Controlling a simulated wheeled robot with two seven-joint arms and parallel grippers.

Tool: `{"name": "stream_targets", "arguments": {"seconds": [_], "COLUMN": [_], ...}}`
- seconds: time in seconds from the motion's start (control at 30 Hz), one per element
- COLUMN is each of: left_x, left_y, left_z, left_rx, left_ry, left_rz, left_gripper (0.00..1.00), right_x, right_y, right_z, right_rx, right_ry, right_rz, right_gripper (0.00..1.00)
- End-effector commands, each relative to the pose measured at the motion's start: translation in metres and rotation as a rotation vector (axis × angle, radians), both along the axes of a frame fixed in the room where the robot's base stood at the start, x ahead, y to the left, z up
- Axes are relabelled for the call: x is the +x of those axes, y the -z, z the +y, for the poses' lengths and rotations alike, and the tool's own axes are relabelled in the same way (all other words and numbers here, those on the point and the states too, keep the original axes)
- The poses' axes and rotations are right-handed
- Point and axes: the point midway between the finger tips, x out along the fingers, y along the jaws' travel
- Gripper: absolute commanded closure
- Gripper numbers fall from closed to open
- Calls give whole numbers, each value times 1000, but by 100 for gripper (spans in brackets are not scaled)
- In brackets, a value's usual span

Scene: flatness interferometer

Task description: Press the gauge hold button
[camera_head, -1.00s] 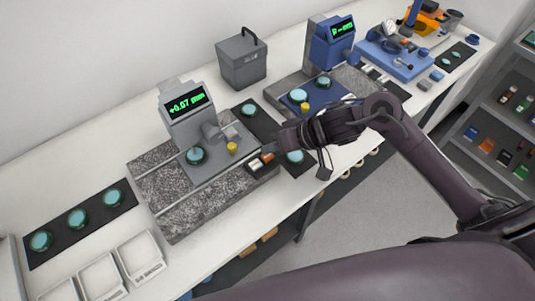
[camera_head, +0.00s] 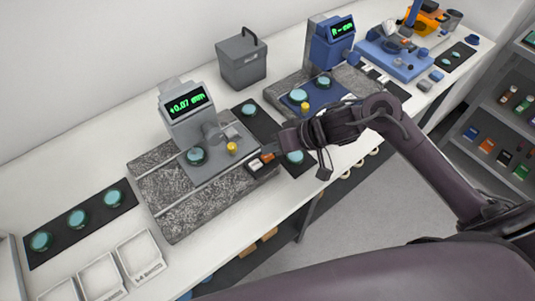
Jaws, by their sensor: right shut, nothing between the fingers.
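The grey gauge (camera_head: 187,117) stands on a speckled granite base (camera_head: 190,212), and its green display reads about +0.07 mm. A small dark box (camera_head: 256,167) with light and orange-red parts on top sits at the right edge of the granite base; I cannot tell which part is the hold button. My right gripper (camera_head: 275,153) reaches in from the right, shut and empty, with its tip at or just above the orange-red part. Whether it touches is too small to tell. The gripper hides part of the box. My left gripper is not in view.
Teal discs (camera_head: 78,217) lie on a dark mat at the left, near white trays (camera_head: 140,255). A round teal disc (camera_head: 195,155) and yellow knob (camera_head: 232,147) are by the gauge. A grey bin (camera_head: 241,62) and a blue gauge (camera_head: 332,45) stand behind.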

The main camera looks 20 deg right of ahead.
Motion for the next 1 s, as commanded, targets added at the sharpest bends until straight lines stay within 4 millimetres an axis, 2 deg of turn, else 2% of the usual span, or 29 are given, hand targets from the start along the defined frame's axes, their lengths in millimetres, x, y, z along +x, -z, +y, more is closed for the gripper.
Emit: {"name": "stream_targets", "arguments": {"seconds": [0.2, 1.0], "left_x": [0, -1], "left_y": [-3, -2], "left_z": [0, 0], "left_rx": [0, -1], "left_ry": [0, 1], "left_rz": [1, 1], "left_gripper": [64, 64], "right_x": [0, 0], "right_y": [7, 12], "right_z": [0, 0], "right_rx": [1, 0], "right_ry": [1, 0], "right_rz": [2, 1], "right_gripper": [100, 100]}}
